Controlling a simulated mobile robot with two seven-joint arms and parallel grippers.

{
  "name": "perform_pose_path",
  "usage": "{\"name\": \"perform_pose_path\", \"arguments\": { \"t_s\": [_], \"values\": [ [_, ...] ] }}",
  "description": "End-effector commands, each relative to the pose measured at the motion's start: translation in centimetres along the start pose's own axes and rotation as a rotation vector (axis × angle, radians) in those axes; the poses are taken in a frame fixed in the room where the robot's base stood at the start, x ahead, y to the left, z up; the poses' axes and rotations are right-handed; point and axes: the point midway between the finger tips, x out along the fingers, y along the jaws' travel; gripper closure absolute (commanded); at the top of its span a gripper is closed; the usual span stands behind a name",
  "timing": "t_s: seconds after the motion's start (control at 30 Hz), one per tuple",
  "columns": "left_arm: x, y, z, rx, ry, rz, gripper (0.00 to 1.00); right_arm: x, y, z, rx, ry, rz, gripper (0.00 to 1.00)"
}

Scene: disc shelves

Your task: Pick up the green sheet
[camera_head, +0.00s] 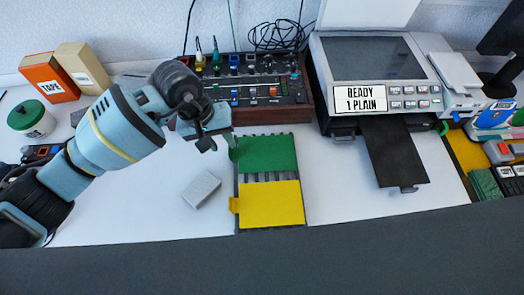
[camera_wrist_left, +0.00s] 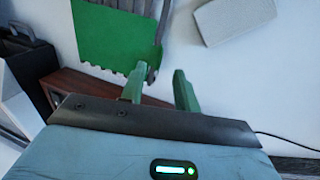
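The green sheet (camera_head: 268,153) lies flat across the back of a dark ribbed rack (camera_head: 268,177), with a yellow sheet (camera_head: 272,205) on its front part. My left gripper (camera_head: 217,146) is at the green sheet's left edge, pointing down. In the left wrist view the green sheet (camera_wrist_left: 103,36) is ahead of the gripper. The two fingers (camera_wrist_left: 160,70) are apart, with nothing seen held between them. One finger overlaps the sheet's edge in this view; I cannot tell whether they touch. My right gripper is not in view.
A mixer panel (camera_head: 262,92) stands behind the rack. A grey block (camera_head: 201,189) lies to its left. A printer (camera_head: 378,70) with a dark tray (camera_head: 393,150) stands at the right. White table is clear around the block.

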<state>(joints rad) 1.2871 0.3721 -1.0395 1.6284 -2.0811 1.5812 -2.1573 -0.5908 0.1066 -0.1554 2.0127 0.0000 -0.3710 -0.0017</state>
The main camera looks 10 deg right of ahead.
Motion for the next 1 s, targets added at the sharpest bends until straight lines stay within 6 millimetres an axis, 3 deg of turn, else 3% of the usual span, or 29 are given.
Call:
{"name": "perform_pose_path", "arguments": {
  "t_s": [0.43,0.73,1.0],
  "values": [
    [4.7,0.0,-0.1,-0.001,-0.001,0.0,0.69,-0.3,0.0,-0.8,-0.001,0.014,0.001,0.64],
    [5.1,0.0,-0.2,0.0,0.002,0.0,0.69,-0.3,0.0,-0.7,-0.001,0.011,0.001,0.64],
    [5.1,0.0,-0.2,0.0,0.001,-0.001,1.0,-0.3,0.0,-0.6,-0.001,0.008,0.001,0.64]
  ]
}}
